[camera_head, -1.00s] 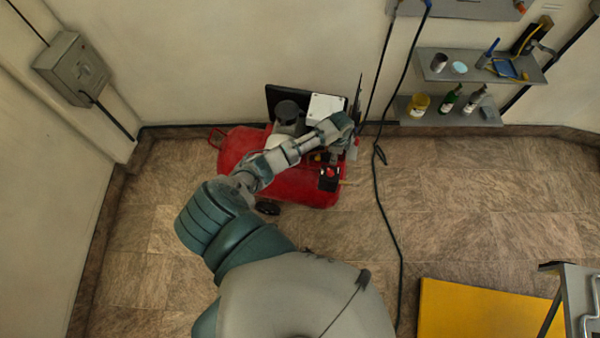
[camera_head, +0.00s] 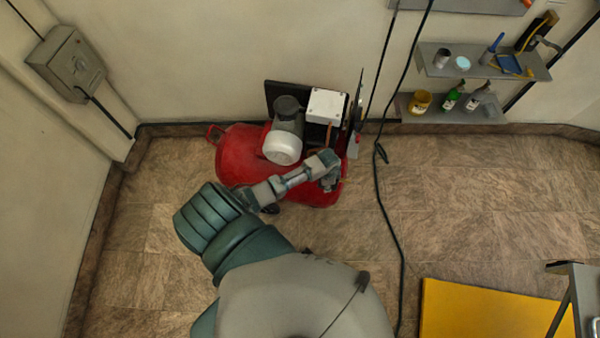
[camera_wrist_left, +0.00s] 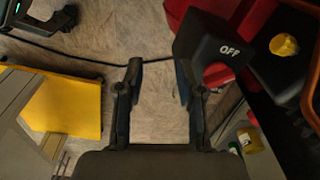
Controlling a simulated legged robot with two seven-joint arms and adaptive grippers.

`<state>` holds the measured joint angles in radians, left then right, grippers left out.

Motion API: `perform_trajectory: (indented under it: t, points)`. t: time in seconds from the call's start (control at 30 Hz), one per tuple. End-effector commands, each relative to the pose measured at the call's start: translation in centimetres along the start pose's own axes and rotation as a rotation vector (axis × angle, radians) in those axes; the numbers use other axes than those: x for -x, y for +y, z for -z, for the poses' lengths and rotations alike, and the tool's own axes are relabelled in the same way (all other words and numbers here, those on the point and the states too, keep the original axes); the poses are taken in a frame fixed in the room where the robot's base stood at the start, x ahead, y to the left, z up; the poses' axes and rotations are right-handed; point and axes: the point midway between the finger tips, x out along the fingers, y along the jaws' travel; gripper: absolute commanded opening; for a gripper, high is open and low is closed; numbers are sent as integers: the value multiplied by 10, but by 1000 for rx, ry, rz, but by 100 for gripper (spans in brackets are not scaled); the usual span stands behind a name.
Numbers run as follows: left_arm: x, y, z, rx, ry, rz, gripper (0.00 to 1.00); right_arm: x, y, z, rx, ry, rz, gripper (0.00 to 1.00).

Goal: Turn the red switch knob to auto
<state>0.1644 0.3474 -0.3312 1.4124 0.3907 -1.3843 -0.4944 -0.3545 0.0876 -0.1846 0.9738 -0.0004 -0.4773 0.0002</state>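The red compressor (camera_head: 235,150) stands on the floor by the back wall. In the left wrist view, a black switch box (camera_wrist_left: 208,40) marked OFF carries the red switch knob (camera_wrist_left: 218,74). My left gripper (camera_wrist_left: 160,85) is open with nothing between its fingers. Its right finger lies beside the knob in the picture; I cannot tell whether they touch. In the head view my left gripper (camera_head: 330,180) is over the compressor's front right end and hides the switch box and knob.
A yellow knob (camera_wrist_left: 284,45) sits right of the switch box. A black cable (camera_head: 388,205) runs down the wall and across the floor. Wall shelves (camera_head: 482,72) hold bottles and tools. A yellow panel (camera_head: 490,312) lies at lower right. The floor right of the compressor is mostly clear.

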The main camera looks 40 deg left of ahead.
Motion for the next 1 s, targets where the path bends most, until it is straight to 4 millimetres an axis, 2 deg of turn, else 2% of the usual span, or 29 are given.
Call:
perform_trajectory:
  t: [0.1, 0.4, 1.0]
  points:
    - [-24, 16, -9, 42, 7, 0, 38, -8, 0, -2, 0, -2, 0, 51]
    - [-72, 54, -34, 152, 26, 11, 38, -22, -1, -6, 0, -6, 1, 51]
    - [-152, 137, -97, 372, 53, 29, 38, -51, -3, -16, 0, -17, 3, 51]
